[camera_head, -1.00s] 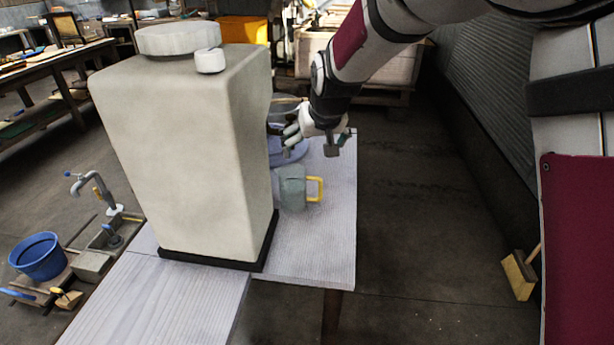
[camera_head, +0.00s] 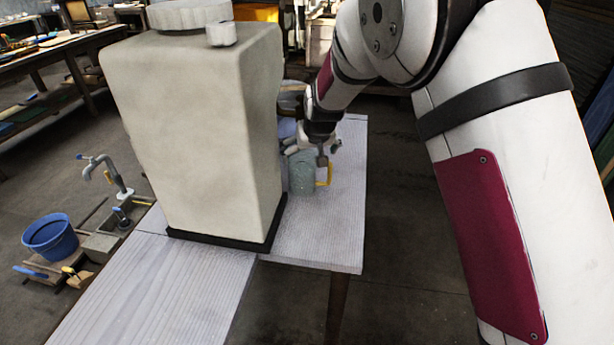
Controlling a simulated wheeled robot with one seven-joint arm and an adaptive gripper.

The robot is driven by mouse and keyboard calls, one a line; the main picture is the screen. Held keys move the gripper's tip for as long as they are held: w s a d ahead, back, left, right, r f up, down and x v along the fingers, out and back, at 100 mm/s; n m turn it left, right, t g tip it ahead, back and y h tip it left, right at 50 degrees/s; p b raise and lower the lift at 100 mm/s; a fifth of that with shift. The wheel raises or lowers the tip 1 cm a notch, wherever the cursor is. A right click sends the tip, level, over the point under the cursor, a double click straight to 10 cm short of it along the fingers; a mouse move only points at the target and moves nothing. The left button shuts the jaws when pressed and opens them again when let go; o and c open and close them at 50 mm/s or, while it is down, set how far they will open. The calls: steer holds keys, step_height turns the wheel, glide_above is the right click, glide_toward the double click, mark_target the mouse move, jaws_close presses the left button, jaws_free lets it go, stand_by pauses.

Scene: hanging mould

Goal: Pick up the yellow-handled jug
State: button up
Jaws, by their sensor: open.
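The jug (camera_head: 302,176) is grey-green with a yellow handle (camera_head: 325,174) on its right side. It stands upright on the pale table, just right of the large beige container. My gripper (camera_head: 312,152) is open at the top of the jug, pointing down. It overlaps the jug's rim in the picture, and I cannot tell whether it touches. The fingertips are small and partly hidden.
The tall beige container (camera_head: 205,130) on a black base stands close on the left. A blue item (camera_head: 286,128) lies behind the jug, partly hidden. The pale table (camera_head: 325,235) is clear in front and to the right. A blue bucket (camera_head: 50,238) and tap (camera_head: 105,172) are at far left.

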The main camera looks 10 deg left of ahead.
mark_target(309, 157)
steer(key=x, duration=0.3)
steer(key=shift+w+f, duration=0.1)
steer(key=shift+f, duration=0.05)
steer(key=c, duration=2.2)
